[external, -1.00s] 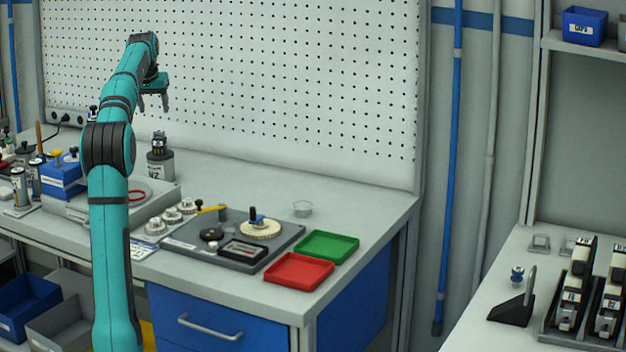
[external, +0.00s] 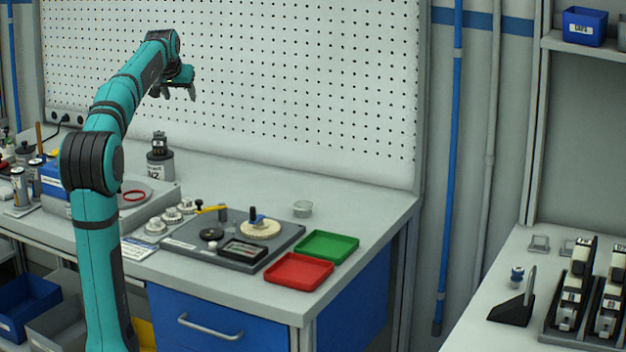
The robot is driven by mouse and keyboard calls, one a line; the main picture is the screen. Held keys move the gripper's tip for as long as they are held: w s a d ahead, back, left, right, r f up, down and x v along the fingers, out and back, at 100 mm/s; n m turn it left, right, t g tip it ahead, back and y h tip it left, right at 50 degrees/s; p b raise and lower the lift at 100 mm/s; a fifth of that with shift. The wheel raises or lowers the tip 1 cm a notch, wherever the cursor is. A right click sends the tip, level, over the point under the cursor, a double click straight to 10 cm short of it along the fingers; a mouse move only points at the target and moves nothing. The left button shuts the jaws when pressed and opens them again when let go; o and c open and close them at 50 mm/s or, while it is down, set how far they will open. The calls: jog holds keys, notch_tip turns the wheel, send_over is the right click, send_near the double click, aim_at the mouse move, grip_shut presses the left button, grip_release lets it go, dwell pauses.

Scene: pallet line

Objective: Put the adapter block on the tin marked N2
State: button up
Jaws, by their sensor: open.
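A grey tin marked N2 (external: 160,168) stands upright at the back of the bench, near the pegboard. A small dark block, which looks like the adapter block (external: 158,143), sits on top of the tin. My gripper (external: 180,93) is open and empty, raised in front of the pegboard, above and a little right of the tin and apart from it. Its fingers point downward.
A dark fixture plate (external: 232,240) with a cream disc, a red tray (external: 298,272) and a green tray (external: 328,246) lie to the right. Several knobbed silver parts (external: 172,215) stand left of the plate. The bench's back right is mostly clear.

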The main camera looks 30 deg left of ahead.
jog(key=s+d+r+t, duration=0.2)
jog(key=s+d+t, duration=0.1)
jog(key=s+d, duration=0.6)
jog(key=s+d+f+m+t+h, duration=0.1)
jog(key=s+d+f+t, duration=0.2)
jog(key=s+d, duration=0.6)
jog(key=s+d+f+m+t+h, duration=0.1)
jog(key=s+d+f+t, duration=0.3)
jog(key=s+d, duration=0.5)
jog(key=s+f+m, duration=0.1)
jog(key=s, duration=0.6)
jog(key=shift+f+h, duration=0.15)
jog(key=shift+h, duration=0.15)
